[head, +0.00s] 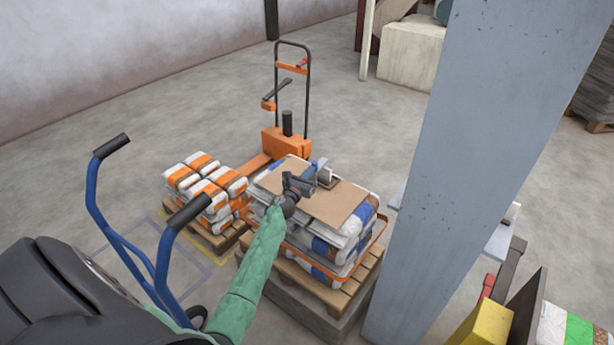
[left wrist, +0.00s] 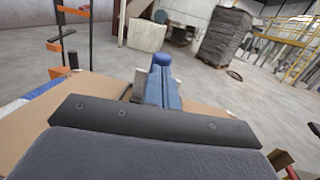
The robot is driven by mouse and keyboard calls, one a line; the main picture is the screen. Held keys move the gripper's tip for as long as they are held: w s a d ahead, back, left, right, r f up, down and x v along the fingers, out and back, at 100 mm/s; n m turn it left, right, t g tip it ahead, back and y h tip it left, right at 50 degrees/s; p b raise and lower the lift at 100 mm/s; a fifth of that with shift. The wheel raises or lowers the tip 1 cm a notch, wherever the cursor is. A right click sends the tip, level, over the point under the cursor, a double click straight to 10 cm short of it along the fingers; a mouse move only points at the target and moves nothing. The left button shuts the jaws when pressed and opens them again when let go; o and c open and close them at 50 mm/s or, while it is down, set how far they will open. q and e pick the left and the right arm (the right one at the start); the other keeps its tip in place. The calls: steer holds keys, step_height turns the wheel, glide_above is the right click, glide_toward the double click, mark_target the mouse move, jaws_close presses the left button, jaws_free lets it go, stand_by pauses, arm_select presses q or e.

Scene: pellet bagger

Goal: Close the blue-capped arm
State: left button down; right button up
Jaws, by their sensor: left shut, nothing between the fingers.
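The blue-capped arm (head: 319,166) stands up beside a small pale bracket over the cardboard-topped pallet load (head: 352,215). In the left wrist view its rounded blue cap (left wrist: 162,59) shows just beyond my fingers. My left gripper (head: 307,186) is shut and empty, low over the cardboard and right beside the arm. In the left wrist view, the shut gripper (left wrist: 162,84) covers the arm's lower part. I cannot tell whether the fingers touch the arm. My right gripper is not in view.
An orange pallet truck (head: 287,142) stands behind the load. White-and-orange bags (head: 205,188) sit on a pallet at left, near a blue-framed hand truck (head: 125,245). A thick grey column (head: 455,150) blocks the right side. Open floor lies behind.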

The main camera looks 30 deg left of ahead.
arm_select(q)
steer(key=shift+w+r, duration=0.25)
steer(key=shift+w, duration=0.25)
steer(key=shift+w+r, duration=0.25)
steer(key=shift+w, duration=0.25)
steer(key=shift+s, duration=0.1)
